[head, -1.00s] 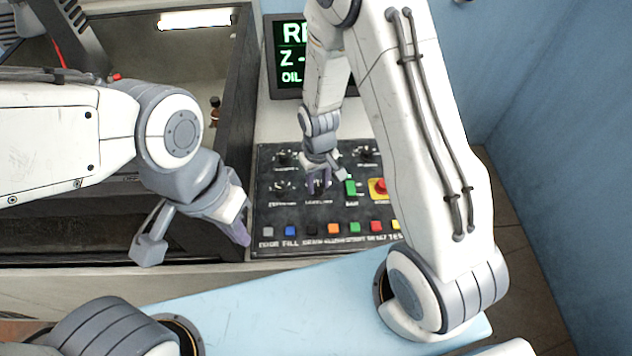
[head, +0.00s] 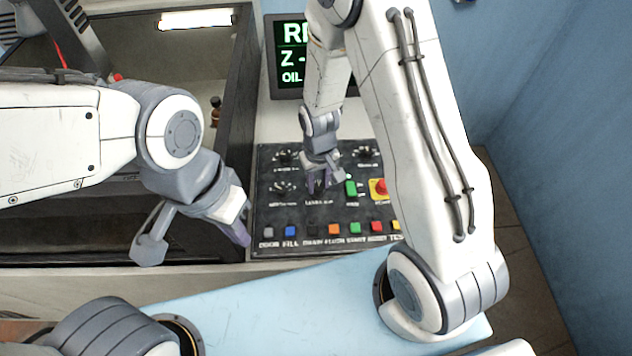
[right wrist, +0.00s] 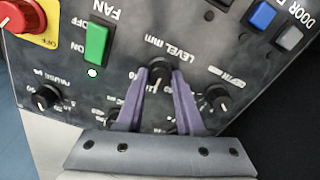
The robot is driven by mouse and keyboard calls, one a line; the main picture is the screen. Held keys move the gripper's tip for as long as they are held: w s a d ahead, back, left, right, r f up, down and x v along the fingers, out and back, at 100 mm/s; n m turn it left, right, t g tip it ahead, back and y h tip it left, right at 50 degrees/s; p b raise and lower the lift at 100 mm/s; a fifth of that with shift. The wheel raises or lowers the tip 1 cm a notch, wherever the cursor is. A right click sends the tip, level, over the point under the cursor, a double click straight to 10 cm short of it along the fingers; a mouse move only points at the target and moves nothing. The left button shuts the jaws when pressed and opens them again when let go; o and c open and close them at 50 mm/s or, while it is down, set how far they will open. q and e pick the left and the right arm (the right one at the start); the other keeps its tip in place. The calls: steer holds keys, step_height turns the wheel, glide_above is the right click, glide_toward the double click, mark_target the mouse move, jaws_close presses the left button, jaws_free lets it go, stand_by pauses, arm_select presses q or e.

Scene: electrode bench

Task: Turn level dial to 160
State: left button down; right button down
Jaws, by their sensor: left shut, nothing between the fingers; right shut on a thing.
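The level dial (right wrist: 159,74) is a black knob under the "LEVEL mm" label in the right wrist view. My right gripper (right wrist: 160,84) has its two purple fingers on either side of the knob, shut on it. In the head view my right gripper (head: 320,184) is over the middle of the black control panel (head: 270,210) and hides the dial. The dial's setting is too small to read. My left gripper (head: 243,236) is shut and empty, left of the panel's front left corner.
A green fan switch (right wrist: 96,43) and a red knob on a yellow plate (right wrist: 22,14) sit beside the dial. Other black knobs (right wrist: 46,96) surround it. A row of coloured buttons (head: 333,229) lines the panel's front. A display screen (head: 288,60) stands behind.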

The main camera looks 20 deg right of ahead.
steer(key=shift+m, duration=0.4)
steer(key=m, duration=0.3)
steer(key=shift+s+b, duration=0.1)
steer(key=shift+b, duration=0.2)
steer(key=shift+m, duration=2.3)
steer(key=c, duration=0.5)
jaws_free()
steer(key=shift+c, duration=0.2)
steer(key=shift+r, duration=0.1)
